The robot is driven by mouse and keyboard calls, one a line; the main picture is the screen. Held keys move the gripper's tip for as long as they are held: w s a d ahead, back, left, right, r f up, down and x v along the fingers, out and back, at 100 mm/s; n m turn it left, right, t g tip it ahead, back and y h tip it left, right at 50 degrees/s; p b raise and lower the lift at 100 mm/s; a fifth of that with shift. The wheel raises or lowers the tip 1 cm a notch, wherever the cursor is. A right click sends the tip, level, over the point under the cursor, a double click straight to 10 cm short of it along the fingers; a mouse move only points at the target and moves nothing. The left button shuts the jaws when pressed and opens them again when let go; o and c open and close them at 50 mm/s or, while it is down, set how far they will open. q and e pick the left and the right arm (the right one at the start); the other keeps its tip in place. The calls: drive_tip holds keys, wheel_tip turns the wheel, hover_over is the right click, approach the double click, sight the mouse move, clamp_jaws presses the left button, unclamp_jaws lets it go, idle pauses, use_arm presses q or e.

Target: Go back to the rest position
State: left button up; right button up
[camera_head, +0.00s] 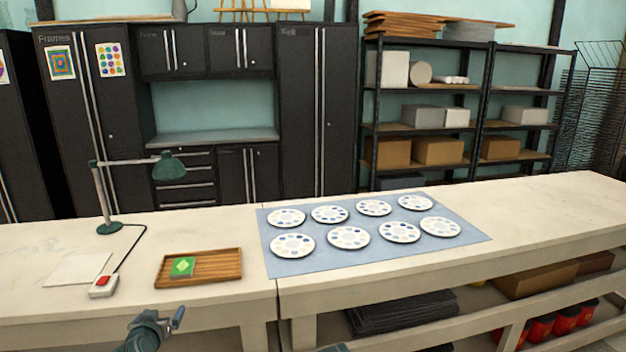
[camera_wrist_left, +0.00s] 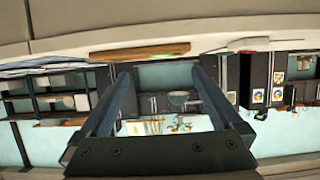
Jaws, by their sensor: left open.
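My left gripper (camera_head: 174,318) is at the bottom of the head view, in front of the worktable's front edge and apart from the tabletop. In the left wrist view its two fingers (camera_wrist_left: 160,74) stand apart with nothing between them. A wooden tray (camera_head: 226,274) with a green packet (camera_head: 183,267) lies on the table beyond it; the tray's edge (camera_wrist_left: 140,50) also shows in the upside-down wrist view. A small dark tip at the bottom edge of the head view may be my right gripper (camera_head: 335,348); its jaws are hidden.
The worktable (camera_head: 560,215) spans the view. A blue mat (camera_head: 270,262) holds several round paint palettes (camera_head: 293,245). A desk lamp (camera_head: 110,226), a switch box (camera_head: 104,286) and a white sheet (camera_head: 76,270) are at left. Boxes and red cans (camera_head: 541,328) sit below the tabletop.

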use_arm(q)
drive_tip(key=s+d+f+m+g+h+p, duration=0.1)
drive_tip(key=s+d+f+m+g+h, duration=0.2)
drive_tip(key=d, duration=0.8)
drive_tip(key=s+d+f+m+g+h, duration=0.1)
drive_tip(key=d+f+g, duration=0.3)
drive_tip(key=d, duration=0.6)
drive_tip(key=s+d+f+m+g+y+p, duration=0.1)
drive_tip(key=s+d+f+g, duration=0.1)
drive_tip(key=s+d, duration=0.3)
drive_tip(key=s+d+f+m+g+y, duration=0.1)
drive_tip(key=s+d+g, duration=0.3)
drive_tip(key=s, duration=0.7)
drive_tip(key=shift+s+d+f+p, duration=0.2)
drive_tip(key=shift+d+f+p, duration=0.15)
drive_tip(key=shift+d, duration=0.9)
